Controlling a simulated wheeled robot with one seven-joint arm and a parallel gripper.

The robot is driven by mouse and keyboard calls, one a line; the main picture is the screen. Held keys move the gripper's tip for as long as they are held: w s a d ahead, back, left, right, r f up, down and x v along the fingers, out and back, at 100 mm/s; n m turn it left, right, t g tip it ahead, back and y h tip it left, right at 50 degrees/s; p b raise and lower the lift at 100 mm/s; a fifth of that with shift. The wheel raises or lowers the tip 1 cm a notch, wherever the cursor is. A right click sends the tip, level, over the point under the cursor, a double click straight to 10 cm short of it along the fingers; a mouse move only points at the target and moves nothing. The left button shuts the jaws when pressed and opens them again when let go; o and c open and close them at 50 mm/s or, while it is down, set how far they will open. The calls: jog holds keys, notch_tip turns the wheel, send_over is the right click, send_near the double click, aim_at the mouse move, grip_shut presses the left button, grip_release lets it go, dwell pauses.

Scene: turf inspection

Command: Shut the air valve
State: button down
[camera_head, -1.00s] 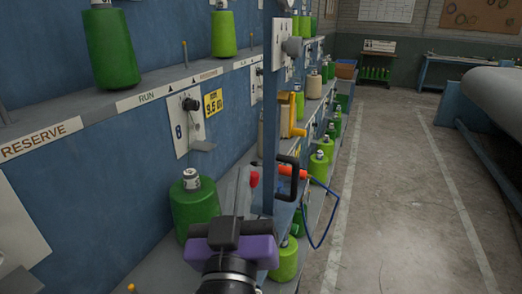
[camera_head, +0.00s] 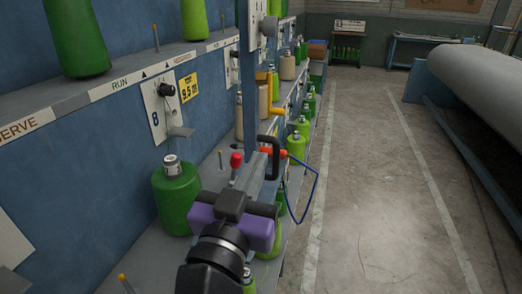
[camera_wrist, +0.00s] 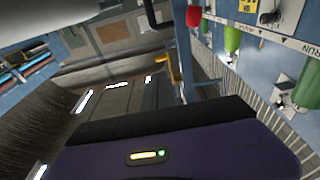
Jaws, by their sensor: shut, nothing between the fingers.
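A red knob (camera_head: 236,160) stands up beside a grey body with an orange fitting (camera_head: 272,152) and a blue hose (camera_head: 306,205). This looks like the air valve, but I cannot tell for sure which part is its handle. A black loop handle (camera_head: 270,143) is beside it. My gripper (camera_head: 236,203), purple and black, is shut and empty, just below and in front of the red knob in the head view. They look apart. In the wrist view the red knob (camera_wrist: 194,16) is at the top, beyond my gripper (camera_wrist: 160,120).
A blue upright post (camera_head: 247,80) rises behind the knob. Bare floor (camera_head: 375,190) lies right of centre, with a large grey roll (camera_head: 480,80) beyond.

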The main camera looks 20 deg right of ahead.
jog(key=p, duration=0.4)
send_near(278, 113)
jog(key=x, duration=0.5)
jog(key=shift+d, duration=0.1)
jog(key=shift+x, duration=0.8)
jog(key=shift+w+f+b, duration=0.1)
jog(key=shift+f+b, duration=0.3)
jog(key=shift+b, duration=0.2)
